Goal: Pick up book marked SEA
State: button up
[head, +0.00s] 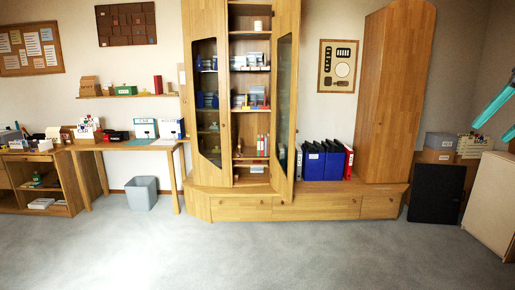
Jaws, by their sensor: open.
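I cannot make out the marking SEA on anything in the head view; lettering is too small to read. Upright book-like things stand in several places: a red one (158,84) on the wall shelf, a small row with red spines (262,145) in the open cabinet, and blue binders (313,162) with a red-spined one (348,161) on the low cabinet top. My gripper (489,132) shows as two teal fingers at the right edge. They are apart, with nothing seen between them, far to the right of these books.
The tall wooden cabinet (231,110) has its glass doors ajar. A desk (122,146), a grey bin (141,193), a black panel (436,193) and a pale board (492,205) border the clear floor (250,255).

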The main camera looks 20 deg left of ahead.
aim_at(180, 121)
jog(key=u, duration=1.4)
jog(key=i+j+u, duration=0.3)
jog(key=i, duration=0.9)
jog(key=i+u, duration=0.3)
jog(key=i, duration=0.9)
jog(key=i+j, duration=0.1)
jog(key=i, duration=2)
jog(key=i+z, duration=0.3)
jog(key=i, duration=0.2)
jog(key=i+j+z, duration=0.25)
jog(key=i, duration=0.25)
jog(key=i+j+z, duration=0.25)
jog(key=i+z, duration=0.2)
jog(key=i+j+z, duration=0.3)
jog(key=z, duration=0.15)
jog(key=i+j+z, duration=0.4)
jog(key=j, duration=0.15)
jog(key=k+l, duration=0.05)
jog(key=k, duration=0.05)
